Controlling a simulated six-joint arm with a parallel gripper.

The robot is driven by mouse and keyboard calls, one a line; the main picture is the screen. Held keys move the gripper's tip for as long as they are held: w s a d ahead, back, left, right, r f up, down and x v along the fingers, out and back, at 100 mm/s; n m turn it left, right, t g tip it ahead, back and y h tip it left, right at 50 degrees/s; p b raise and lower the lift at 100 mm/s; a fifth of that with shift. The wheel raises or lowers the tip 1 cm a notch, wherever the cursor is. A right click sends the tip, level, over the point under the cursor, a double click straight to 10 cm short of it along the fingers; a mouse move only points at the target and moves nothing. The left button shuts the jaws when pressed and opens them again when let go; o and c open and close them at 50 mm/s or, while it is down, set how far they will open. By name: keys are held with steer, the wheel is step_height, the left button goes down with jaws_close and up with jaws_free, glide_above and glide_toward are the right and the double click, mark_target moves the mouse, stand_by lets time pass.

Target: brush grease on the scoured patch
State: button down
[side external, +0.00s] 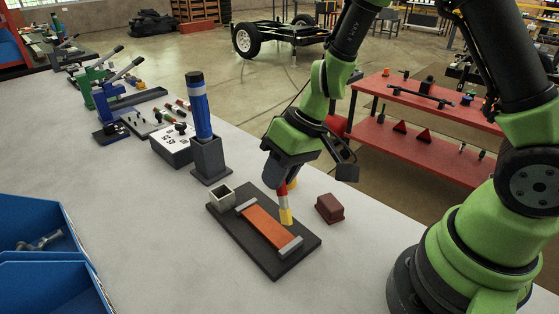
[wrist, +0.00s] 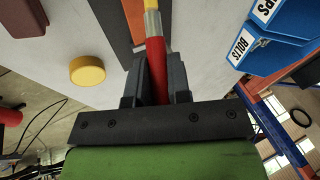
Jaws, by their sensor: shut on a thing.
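My gripper (side external: 284,178) points down and is shut on the red handle of a brush (side external: 283,196). The brush hangs nearly upright, with its yellow end lowest, near the right edge of the dark board. I cannot tell whether it touches anything. In the wrist view the brush (wrist: 156,65) runs up from between my fingers; its far end leaves the frame. An orange strip (side external: 263,226) lies on the dark board (side external: 272,266) between two grey end bars. I cannot make out a separate scoured patch. A small open grey box (side external: 221,196) stands at the board's far left corner.
A brown block (side external: 329,208) lies right of the board. A yellow round piece (wrist: 87,70) lies on the table. A blue cylinder (side external: 200,108) stands in a grey holder (side external: 208,161) behind. Blue bins (side external: 45,285) are at the left. The table left of the board is clear.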

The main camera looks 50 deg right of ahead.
step_height(320, 180, down, 3)
steer(key=shift+f, duration=0.15)
steer(key=shift+w+f, duration=0.35)
steer(key=shift+f, duration=0.3)
steer(key=shift+w+f, duration=0.1)
steer(key=shift+w, duration=0.3)
steer(key=shift+w+d, duration=0.2)
steer(key=shift+w, duration=1.4)
steer(key=shift+w+d, duration=0.15)
steer(key=shift+w, duration=1.5)
steer(key=shift+w+d, duration=0.2)
steer(key=shift+w, duration=1.4)
steer(key=shift+s+a, duration=0.2)
steer(key=shift+s, duration=1.65)
steer(key=shift+s+a, duration=0.2)
steer(key=shift+s, duration=1.6)
steer(key=shift+s+a, duration=0.2)
steer(key=shift+s, duration=1.65)
steer(key=shift+s+r, duration=0.15)
steer(key=shift+r, duration=4)
steer(key=shift+f, duration=0.15)
